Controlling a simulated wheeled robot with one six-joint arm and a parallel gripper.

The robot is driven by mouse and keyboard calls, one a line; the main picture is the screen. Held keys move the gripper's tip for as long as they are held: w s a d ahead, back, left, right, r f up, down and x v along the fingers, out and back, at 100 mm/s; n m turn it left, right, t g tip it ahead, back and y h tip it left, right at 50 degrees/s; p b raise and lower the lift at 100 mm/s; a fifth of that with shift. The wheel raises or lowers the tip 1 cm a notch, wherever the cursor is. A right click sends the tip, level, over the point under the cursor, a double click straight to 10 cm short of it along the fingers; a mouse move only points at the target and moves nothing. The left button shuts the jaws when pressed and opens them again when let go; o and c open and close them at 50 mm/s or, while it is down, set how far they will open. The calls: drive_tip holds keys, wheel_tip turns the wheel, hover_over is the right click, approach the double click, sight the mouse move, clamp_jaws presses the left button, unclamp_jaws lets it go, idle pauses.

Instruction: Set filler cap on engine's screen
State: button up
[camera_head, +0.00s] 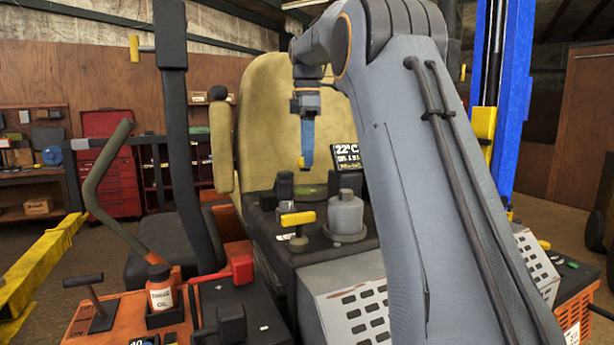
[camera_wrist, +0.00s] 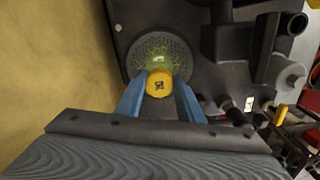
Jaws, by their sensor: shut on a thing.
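The filler cap is a round yellow cap with a dark symbol on its top (camera_wrist: 159,84). My gripper (camera_wrist: 158,90) is shut on it, with a blue finger on each side. In the head view my gripper (camera_head: 305,160) points down above the engine deck, and a bit of the yellow cap (camera_head: 299,159) shows at its fingertips. The engine's screen is a round dark mesh (camera_wrist: 181,49) with green debris on it. In the wrist view the cap overlaps its near edge. In the head view the screen (camera_head: 312,192) lies below the gripper, with a visible gap.
A yellow-handled part (camera_head: 297,219) and a grey canister (camera_head: 345,216) stand on the engine deck near the screen. The tan seat (camera_head: 270,110) rises behind. A display panel (camera_head: 347,157) is right of the gripper. An oil bottle (camera_head: 160,288) stands at lower left.

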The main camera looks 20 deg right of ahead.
sight(307, 171)
drive_tip(key=shift+f+p, duration=0.9)
drive_tip(key=shift+f, duration=1.95)
drive_tip(key=o, duration=1.1)
drive_tip(key=shift+f, duration=0.1)
drive_tip(key=shift+c, duration=0.2)
wheel_tip(307, 171, up, 12)
drive_tip(key=b, duration=0.3)
